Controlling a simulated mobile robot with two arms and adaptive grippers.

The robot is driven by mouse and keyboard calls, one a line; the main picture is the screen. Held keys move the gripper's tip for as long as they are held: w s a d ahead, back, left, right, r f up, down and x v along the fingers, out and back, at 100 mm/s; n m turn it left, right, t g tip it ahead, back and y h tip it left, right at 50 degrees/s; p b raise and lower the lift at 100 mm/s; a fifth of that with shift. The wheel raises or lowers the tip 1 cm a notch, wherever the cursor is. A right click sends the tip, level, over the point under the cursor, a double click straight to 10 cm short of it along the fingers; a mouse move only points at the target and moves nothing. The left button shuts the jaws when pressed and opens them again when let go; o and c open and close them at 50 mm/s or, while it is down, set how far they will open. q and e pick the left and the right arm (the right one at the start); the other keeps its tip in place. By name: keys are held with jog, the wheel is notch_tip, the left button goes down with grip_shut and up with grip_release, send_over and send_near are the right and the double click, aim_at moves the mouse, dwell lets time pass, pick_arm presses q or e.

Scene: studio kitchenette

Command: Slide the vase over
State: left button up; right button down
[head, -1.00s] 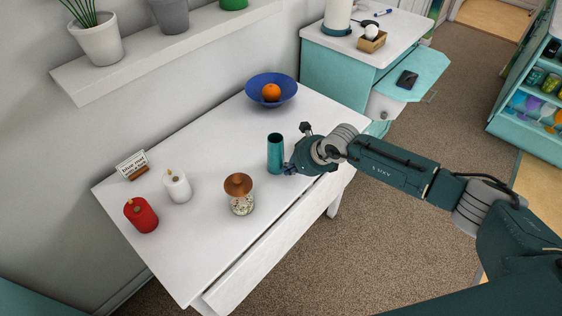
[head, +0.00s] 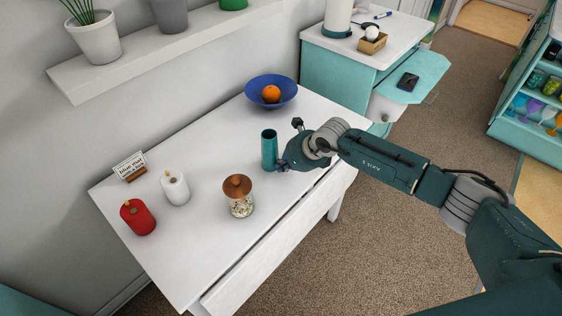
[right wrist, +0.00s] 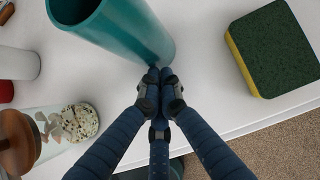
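The teal cylindrical vase (head: 269,150) stands upright on the white table (head: 190,250), near its middle. It also shows large at the upper left of the right wrist view (right wrist: 115,30). My right gripper (head: 281,166) is low at the right side of the vase. In the right wrist view its dark fingers (right wrist: 160,76) are drawn together with nothing between them. The fingertips are at the vase's lower wall and appear to touch it. My left gripper is not in view.
A jar with a copper-coloured top (head: 239,196), a white candle (head: 174,188), a red candle (head: 138,217) and a small sign (head: 130,166) stand left. A blue bowl (head: 285,97) with an orange (head: 271,93) is behind. A green-yellow sponge (right wrist: 275,50) lies right of the gripper.

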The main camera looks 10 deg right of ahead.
aim_at(275, 156)
jog(key=shift+w+a+f+b, duration=0.1)
jog(key=shift+w+a+b, duration=0.6)
jog(key=shift+w+b, duration=0.2)
jog(key=shift+w+a+f+b, duration=0.1)
jog(key=shift+w+a+b, duration=0.55)
jog(key=shift+w+b, duration=0.25)
jog(key=shift+w+a+r+b, duration=0.15)
jog(key=shift+w+a+b, duration=0.25)
jog(key=shift+w+b, duration=0.15)
